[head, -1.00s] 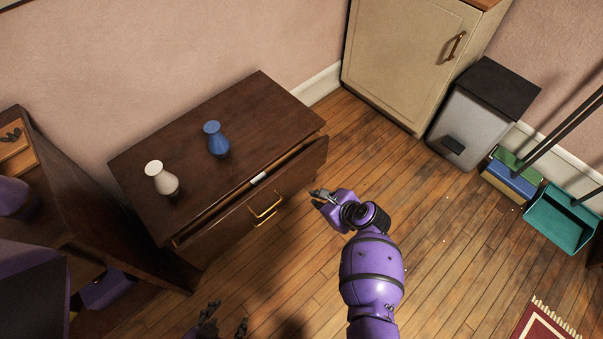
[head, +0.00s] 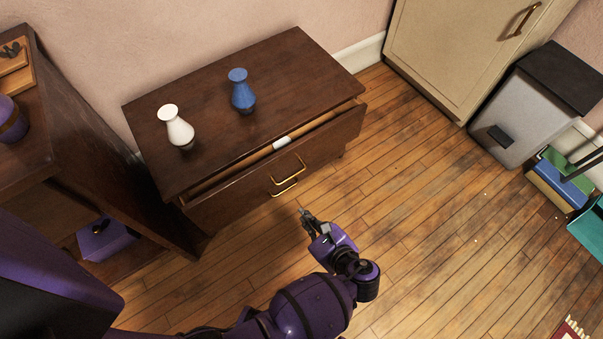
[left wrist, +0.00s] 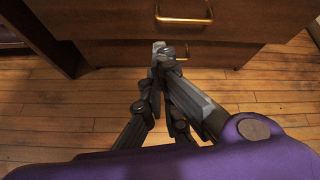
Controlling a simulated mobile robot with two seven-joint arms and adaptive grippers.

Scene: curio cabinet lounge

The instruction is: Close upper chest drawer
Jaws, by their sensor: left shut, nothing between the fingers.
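The dark brown chest (head: 210,105) stands against the wall. Its upper drawer (head: 325,135) is partly open, with a gap along its top showing a light wooden inside edge and a small white item (head: 281,143). Two brass handles are on the front, the upper one (head: 290,168) and the lower one (head: 285,188). My left gripper (head: 304,214) is shut and empty, in front of the chest and apart from it. In the left wrist view the shut fingertips (left wrist: 160,48) point toward the chest front, below a brass handle (left wrist: 183,19). My right gripper is out of view.
A white vase (head: 178,130) and a blue vase (head: 242,92) stand on the chest top. A dark shelf unit (head: 110,150) is close on the left. A cream cabinet (head: 440,50) and a grey bin (head: 520,110) stand right. Wooden floor (head: 430,220) is clear.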

